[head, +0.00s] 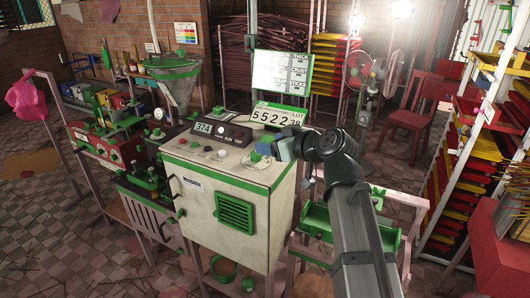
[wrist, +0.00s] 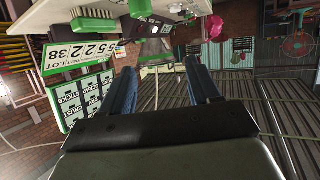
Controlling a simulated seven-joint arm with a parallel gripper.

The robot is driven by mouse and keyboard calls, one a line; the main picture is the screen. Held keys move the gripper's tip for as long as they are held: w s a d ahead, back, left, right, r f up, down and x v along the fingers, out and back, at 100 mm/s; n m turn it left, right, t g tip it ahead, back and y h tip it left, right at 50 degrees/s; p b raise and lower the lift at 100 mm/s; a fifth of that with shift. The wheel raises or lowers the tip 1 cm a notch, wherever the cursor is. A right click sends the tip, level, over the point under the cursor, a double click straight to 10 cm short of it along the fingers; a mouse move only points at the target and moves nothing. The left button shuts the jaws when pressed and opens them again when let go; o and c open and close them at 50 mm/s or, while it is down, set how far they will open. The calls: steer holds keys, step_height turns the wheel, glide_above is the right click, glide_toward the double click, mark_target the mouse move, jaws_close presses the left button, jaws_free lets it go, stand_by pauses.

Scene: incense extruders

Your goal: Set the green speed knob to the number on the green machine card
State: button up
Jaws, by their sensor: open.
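A cream machine (head: 236,180) with green trim stands in the middle of the head view. Its sloping top carries a display reading 37A (head: 203,128), small buttons and a dark dial panel (head: 235,133). A green knob (head: 256,157) sits at the top's right end. A green-edged card (head: 278,115) behind the top reads LOT and 5522 38; it shows upside down in the wrist view (wrist: 80,55). My gripper (head: 274,151) is open beside the green knob, its blue fingers apart and empty in the wrist view (wrist: 160,65). Whether a fingertip touches the knob is unclear.
A hopper (head: 174,85) and a red machine (head: 105,145) crowd the left. A green tray (head: 345,228) is below my arm. Racks (head: 490,110) fill the right.

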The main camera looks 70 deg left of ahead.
step_height(320, 180, up, 6)
steer(key=n, duration=0.1)
glide_above(256, 156)
steer(key=w, duration=0.2)
steer(key=w+a+r+n+h, duration=0.1)
steer(key=a+r+n+h, duration=0.1)
steer(key=a+r+h, duration=0.15)
steer(key=w+d+f+n+t+h, duration=0.2)
steer(key=d+f+n+h, duration=0.1)
steer(key=d+f+h, duration=0.3)
steer(key=shift+h, duration=0.35)
steer(key=x, duration=0.8)
steer(key=a+x, duration=0.1)
steer(key=x, duration=0.3)
steer(key=shift+s, duration=0.3)
steer(key=shift+c, duration=0.2)
steer(key=c, duration=1)
